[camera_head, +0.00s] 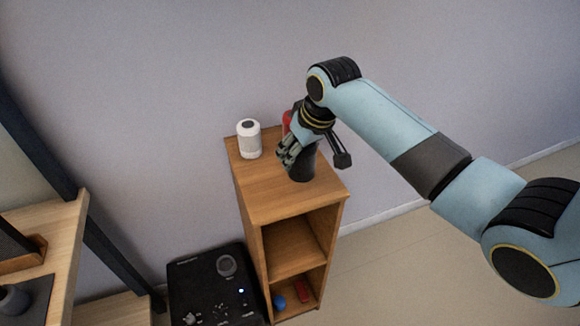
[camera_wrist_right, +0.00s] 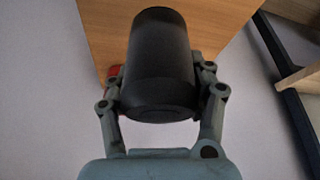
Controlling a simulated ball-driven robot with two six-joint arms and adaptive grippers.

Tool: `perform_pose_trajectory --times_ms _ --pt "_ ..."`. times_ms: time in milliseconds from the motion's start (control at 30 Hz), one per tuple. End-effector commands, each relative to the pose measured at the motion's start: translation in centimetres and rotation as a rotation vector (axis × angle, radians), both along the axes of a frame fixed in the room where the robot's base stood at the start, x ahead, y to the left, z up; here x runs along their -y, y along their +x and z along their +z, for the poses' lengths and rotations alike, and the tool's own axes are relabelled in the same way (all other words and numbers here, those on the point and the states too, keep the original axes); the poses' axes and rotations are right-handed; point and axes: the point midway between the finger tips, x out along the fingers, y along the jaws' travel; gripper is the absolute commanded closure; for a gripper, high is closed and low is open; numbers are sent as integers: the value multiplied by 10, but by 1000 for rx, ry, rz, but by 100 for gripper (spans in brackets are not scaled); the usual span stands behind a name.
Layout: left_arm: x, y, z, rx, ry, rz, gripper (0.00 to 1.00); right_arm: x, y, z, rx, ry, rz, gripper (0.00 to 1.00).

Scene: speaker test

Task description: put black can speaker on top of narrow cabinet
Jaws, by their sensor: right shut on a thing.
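The black can speaker (camera_wrist_right: 160,65) is between the fingers of my right gripper (camera_wrist_right: 160,92) in the right wrist view. In the head view the speaker (camera_head: 303,168) shows partly below my right gripper (camera_head: 296,155), which is shut on it. It is over the wooden top of the narrow cabinet (camera_head: 270,195); I cannot tell whether its base touches the top. The cabinet top (camera_wrist_right: 210,22) also fills the upper middle of the right wrist view. My left gripper is not in view.
A white cylindrical speaker (camera_head: 249,140) stands on the cabinet top, left of my gripper. A red thing (camera_head: 286,122) is partly hidden behind my gripper. A black box-like device (camera_head: 215,285) stands left of the cabinet. Small blue and red things lie on the lower shelf. A wooden shelf (camera_head: 60,240) is at left.

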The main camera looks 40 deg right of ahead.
Motion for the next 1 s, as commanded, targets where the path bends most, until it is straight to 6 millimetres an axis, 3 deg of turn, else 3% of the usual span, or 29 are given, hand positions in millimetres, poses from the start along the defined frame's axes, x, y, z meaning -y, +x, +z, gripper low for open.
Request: perform_pose_trajectory --times_ms 133,433,800,833,1000 --pt "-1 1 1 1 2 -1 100 -12 11 -9 1 0 0 90" --pt "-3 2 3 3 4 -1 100 -13 12 -46 -1 -1 0 90" --pt "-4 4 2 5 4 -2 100 -12 12 -52 1 -2 0 90" --pt "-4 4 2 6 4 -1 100 -12 11 -53 0 -2 0 45" --pt "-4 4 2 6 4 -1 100 -12 11 -53 0 -2 0 22"
